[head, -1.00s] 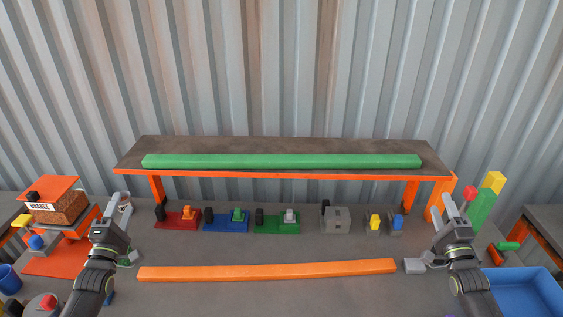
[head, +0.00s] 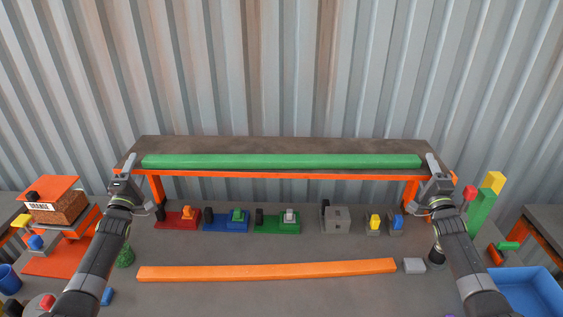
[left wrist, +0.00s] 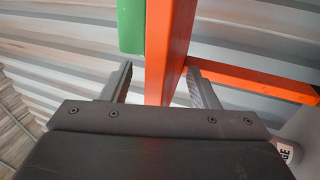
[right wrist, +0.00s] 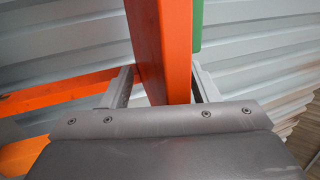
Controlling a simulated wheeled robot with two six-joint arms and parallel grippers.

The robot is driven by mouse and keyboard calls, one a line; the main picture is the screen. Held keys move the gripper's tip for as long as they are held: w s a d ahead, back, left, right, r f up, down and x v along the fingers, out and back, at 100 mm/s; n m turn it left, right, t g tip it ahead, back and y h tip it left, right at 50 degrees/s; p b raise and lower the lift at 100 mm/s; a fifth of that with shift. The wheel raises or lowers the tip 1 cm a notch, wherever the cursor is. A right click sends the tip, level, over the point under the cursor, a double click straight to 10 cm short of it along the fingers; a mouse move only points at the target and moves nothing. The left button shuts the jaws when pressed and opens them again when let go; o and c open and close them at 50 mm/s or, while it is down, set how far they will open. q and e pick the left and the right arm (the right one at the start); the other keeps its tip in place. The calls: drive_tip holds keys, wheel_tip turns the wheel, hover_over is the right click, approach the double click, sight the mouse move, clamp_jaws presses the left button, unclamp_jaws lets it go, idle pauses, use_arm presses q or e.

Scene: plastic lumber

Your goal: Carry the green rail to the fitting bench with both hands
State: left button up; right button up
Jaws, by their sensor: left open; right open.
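The green rail (head: 281,161) lies lengthwise on the dark raised shelf (head: 280,144). Its edge shows at the top of the left wrist view (left wrist: 131,25) and of the right wrist view (right wrist: 196,22). My left gripper (head: 127,167) is open and empty by the shelf's left front, just left of the rail's left end. My right gripper (head: 434,167) is open and empty by the shelf's right front, just right of the rail's right end. In both wrist views the shelf's orange frame (left wrist: 170,50) shows between the spread fingers. I cannot tell which surface is the fitting bench.
An orange rail (head: 268,270) lies on the grey table (head: 300,295) below the shelf. Several coloured fixtures (head: 277,226) stand under the shelf. A blue bin (head: 525,290) is at right, and a brick-like block (head: 58,208) at left. Corrugated wall stands behind the shelf.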

use_arm(q)
drive_tip(key=shift+w+r, duration=0.15)
drive_tip(key=shift+w, duration=0.25)
use_arm(e)
drive_tip(key=shift+w+r, duration=0.15)
drive_tip(key=shift+w, duration=0.25)
use_arm(q)
drive_tip(key=shift+w+d, duration=0.1)
drive_tip(key=shift+d, duration=0.25)
use_arm(e)
drive_tip(key=shift+a, duration=0.3)
use_arm(q)
drive_tip(key=shift+d, duration=0.4)
use_arm(e)
drive_tip(key=shift+a, duration=0.5)
